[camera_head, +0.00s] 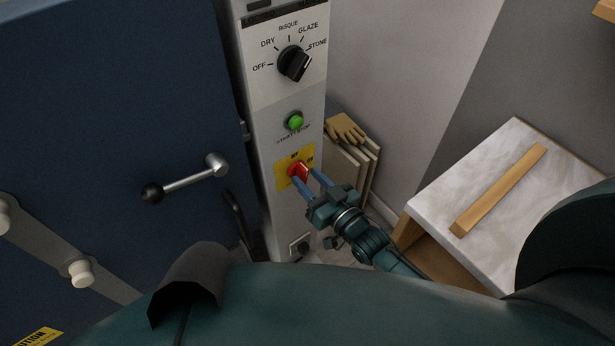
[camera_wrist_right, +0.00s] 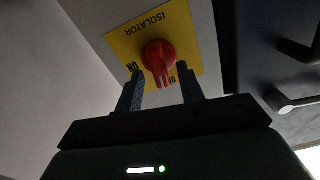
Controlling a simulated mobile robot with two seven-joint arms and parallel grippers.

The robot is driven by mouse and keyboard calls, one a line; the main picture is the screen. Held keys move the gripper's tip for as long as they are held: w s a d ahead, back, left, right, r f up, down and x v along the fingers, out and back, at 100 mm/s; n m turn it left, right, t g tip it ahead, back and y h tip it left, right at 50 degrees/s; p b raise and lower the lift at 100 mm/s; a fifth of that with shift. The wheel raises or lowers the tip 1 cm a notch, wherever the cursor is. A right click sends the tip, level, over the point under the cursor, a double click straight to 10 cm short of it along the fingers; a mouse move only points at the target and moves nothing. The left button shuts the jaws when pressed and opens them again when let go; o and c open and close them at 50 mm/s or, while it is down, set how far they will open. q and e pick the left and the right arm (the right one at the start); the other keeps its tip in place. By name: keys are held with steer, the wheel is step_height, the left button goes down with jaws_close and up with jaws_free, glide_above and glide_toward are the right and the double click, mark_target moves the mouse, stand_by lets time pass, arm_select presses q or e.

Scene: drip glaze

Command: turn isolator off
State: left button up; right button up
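The isolator is a red rotary knob (camera_head: 299,171) on a yellow plate (camera_head: 281,174), low on the grey control column. In the right wrist view the red knob (camera_wrist_right: 158,58) sits on the yellow plate (camera_wrist_right: 190,30), whose lettering appears upside down. The knob's grip bar points down in that view, near the partly covered OFF mark; its exact setting is hard to tell. My right gripper (camera_head: 309,182) is open, its blue fingers on either side of the knob. The wrist view shows gaps between the fingers (camera_wrist_right: 160,90) and the knob. My left gripper is out of view.
Above the isolator are a green button (camera_head: 295,122) and a black dial (camera_head: 294,63). A blue kiln door with a lever handle (camera_head: 186,181) stands left. A pale-topped table (camera_head: 500,165) holds a wooden bar (camera_head: 499,190).

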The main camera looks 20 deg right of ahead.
steer(key=shift+w+a, duration=0.2)
steer(key=shift+w, duration=0.35)
